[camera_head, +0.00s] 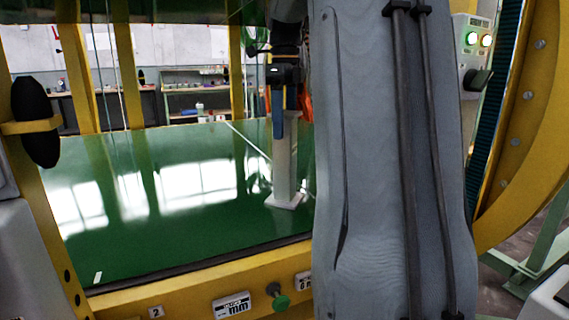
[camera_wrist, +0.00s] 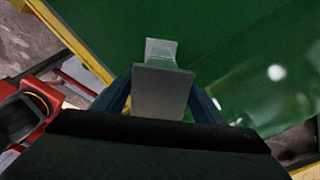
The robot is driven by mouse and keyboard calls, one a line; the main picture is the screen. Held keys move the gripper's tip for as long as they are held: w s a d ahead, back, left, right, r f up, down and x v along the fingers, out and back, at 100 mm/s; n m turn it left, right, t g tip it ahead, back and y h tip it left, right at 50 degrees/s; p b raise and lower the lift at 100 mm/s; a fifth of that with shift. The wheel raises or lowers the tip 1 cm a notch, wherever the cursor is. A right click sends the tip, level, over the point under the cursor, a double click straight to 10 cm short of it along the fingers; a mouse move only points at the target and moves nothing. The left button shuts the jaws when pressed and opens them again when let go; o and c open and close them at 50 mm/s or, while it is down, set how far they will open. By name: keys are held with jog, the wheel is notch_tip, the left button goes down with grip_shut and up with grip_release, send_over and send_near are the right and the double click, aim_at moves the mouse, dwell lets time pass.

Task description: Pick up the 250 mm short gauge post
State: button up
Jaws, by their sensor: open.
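A pale grey post (camera_head: 285,168) stands upright on a square foot on the green floor plate, left of my arm in the head view. I cannot read any length mark on it. My gripper (camera_head: 279,128) points down at its upper end, and one blue finger overlaps the post there. In the wrist view the post's grey top (camera_wrist: 160,92) lies between the two blue fingers, with its lighter foot beyond. The fingers are open, one on each side of the top. Whether either touches the post cannot be told. My arm hides the area to the right.
The glossy green plate (camera_head: 150,215) is clear left of the post. A yellow frame rail (camera_head: 185,302) with a green knob (camera_head: 279,300) runs along the front. A button panel (camera_head: 473,55) is at the upper right. A red object (camera_wrist: 40,100) shows at left in the wrist view.

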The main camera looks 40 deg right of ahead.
aim_at(285, 146)
notch_tip(285, 146, down, 7)
jog(key=shift+r+b, duration=0.15)
jog(key=shift+b, duration=0.3)
jog(key=c, duration=1)
jog(key=shift+r, duration=0.1)
jog(key=shift+c, duration=1)
jog(key=shift+r, duration=0.1)
